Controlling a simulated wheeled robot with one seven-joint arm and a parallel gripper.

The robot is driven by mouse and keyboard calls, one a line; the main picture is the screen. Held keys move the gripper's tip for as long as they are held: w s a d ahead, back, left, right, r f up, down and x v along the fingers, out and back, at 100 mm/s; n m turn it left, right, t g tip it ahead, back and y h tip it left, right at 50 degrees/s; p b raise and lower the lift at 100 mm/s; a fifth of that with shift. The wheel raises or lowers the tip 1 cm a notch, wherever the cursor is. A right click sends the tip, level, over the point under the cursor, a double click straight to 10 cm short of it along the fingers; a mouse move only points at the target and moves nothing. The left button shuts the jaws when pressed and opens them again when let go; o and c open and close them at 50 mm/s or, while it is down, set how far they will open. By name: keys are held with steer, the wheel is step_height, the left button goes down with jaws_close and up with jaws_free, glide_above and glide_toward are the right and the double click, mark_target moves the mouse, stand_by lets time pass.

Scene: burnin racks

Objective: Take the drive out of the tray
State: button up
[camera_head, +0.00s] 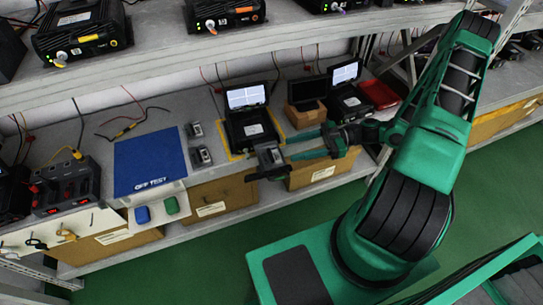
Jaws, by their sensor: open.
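My gripper (268,160) is at the end of my green arm, which reaches in from the right. It is open, just in front of a black unit (250,128) with a raised lit screen. That unit stands on a yellow-edged patch of the bench. A pale label shows on its top. I cannot clearly make out a tray or a drive in it, as the dark gripper parts overlap its front edge. Two small grey and black devices (203,155) (195,130) lie on the bench to the left, beside the blue mat.
A blue mat (150,162) lies on the bench at left. A second screen unit (348,95), a cardboard box (305,117) and a red case (378,94) stand at right. A shelf (180,55) with black units overhangs the bench. Green floor (200,270) is clear in front.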

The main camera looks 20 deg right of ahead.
mark_target(272, 154)
steer(key=shift+x, duration=3.25)
steer(key=shift+c, duration=0.7)
steer(key=c, duration=0.6)
